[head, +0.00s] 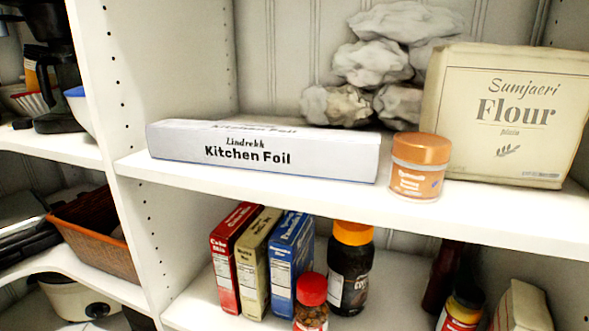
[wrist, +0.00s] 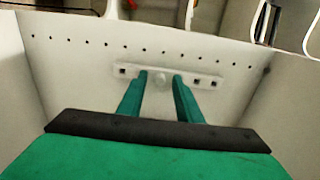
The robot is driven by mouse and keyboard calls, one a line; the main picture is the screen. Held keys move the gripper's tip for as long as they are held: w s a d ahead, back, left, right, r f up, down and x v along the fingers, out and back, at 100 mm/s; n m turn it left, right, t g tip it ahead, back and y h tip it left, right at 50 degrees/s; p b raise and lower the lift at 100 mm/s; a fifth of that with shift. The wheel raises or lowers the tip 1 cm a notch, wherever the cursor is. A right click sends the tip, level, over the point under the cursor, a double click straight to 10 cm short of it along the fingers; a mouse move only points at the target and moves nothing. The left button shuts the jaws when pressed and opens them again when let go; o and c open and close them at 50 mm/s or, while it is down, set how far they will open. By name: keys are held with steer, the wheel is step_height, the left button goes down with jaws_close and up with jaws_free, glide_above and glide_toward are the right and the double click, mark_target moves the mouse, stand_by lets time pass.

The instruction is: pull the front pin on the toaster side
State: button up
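My gripper (wrist: 161,74) shows in the wrist view with two green fingers apart and nothing pressed between them. A small pale round pin (wrist: 161,80) lies between the fingertips in the picture, with a gap on both sides. Whether the tips reach around it or stop short of it, I cannot tell. The pin is on a light bracket plate (wrist: 206,83) with dark square holes, fixed to a pale panel (wrist: 70,75). The head view does not show my gripper or this pin. I cannot make out a toaster for sure in either view.
A row of small holes (wrist: 155,48) runs along the panel above the plate. In the head view, a foil box (head: 260,155), an orange-lidded jar (head: 415,165) and a flour bag (head: 510,120) stand on the shelf. A brown basket (head: 90,235) is at left.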

stand_by(0.3)
jaws_close()
steer(key=shift+s+d, duration=0.1)
steer(key=shift+v, duration=2.8)
